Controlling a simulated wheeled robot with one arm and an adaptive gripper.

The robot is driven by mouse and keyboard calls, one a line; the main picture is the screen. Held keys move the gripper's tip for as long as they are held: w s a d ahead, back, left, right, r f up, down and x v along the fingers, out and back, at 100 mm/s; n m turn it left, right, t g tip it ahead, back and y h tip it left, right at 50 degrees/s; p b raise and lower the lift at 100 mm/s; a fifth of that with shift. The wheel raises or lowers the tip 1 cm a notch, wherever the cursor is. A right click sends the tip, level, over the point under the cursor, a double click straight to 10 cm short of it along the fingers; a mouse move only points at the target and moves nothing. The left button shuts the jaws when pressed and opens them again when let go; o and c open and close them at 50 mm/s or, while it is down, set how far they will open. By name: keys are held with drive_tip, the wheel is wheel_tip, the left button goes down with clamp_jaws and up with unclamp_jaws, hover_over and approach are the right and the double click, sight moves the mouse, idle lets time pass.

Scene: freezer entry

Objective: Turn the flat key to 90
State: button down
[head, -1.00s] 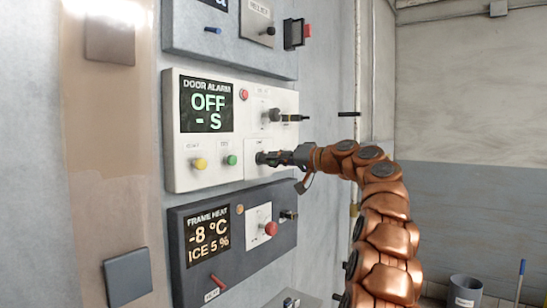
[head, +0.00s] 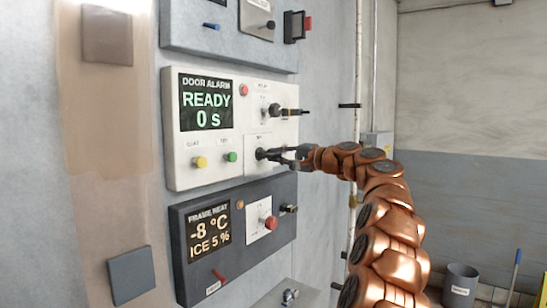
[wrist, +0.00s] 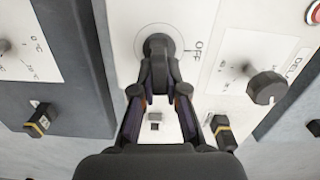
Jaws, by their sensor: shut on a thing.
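The white door alarm panel (head: 205,160) is on the wall; its display (head: 206,103) reads READY, 0 s. The dark flat key (head: 261,154) sits on a light plate at the panel's lower right. In the wrist view its round dark base (wrist: 158,43) shows beside an OFF mark. My gripper (head: 272,154) reaches it from the right. In the wrist view my gripper (wrist: 159,70) has both fingers closed around the key's grip, which they mostly hide. The key's exact angle cannot be read.
A dark delay knob (head: 275,110) is close above the key; it is close right in the wrist view (wrist: 266,87). Yellow (head: 200,162) and green (head: 232,157) buttons lie left. The frame heat panel (head: 240,245) is below. Free space lies to the right.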

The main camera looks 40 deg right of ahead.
sight(279, 156)
drive_tip(key=shift+a+m, duration=0.1)
drive_tip(key=shift+m, duration=0.3)
drive_tip(key=c, duration=1.6)
unclamp_jaws()
drive_tip(key=shift+c, duration=0.2)
drive_tip(key=o, duration=0.5)
drive_tip(key=shift+o, duration=0.5)
drive_tip(key=o, duration=0.5)
drive_tip(key=shift+s, duration=0.1)
drive_tip(key=shift+a+b+v, duration=0.2)
drive_tip(key=shift+b+v, duration=0.15)
drive_tip(key=shift+v, duration=1.3)
drive_tip(key=shift+a+b+v, duration=0.2)
drive_tip(key=shift+b+v, duration=0.1)
drive_tip(key=shift+v, duration=1.4)
drive_tip(key=shift+s, duration=0.2)
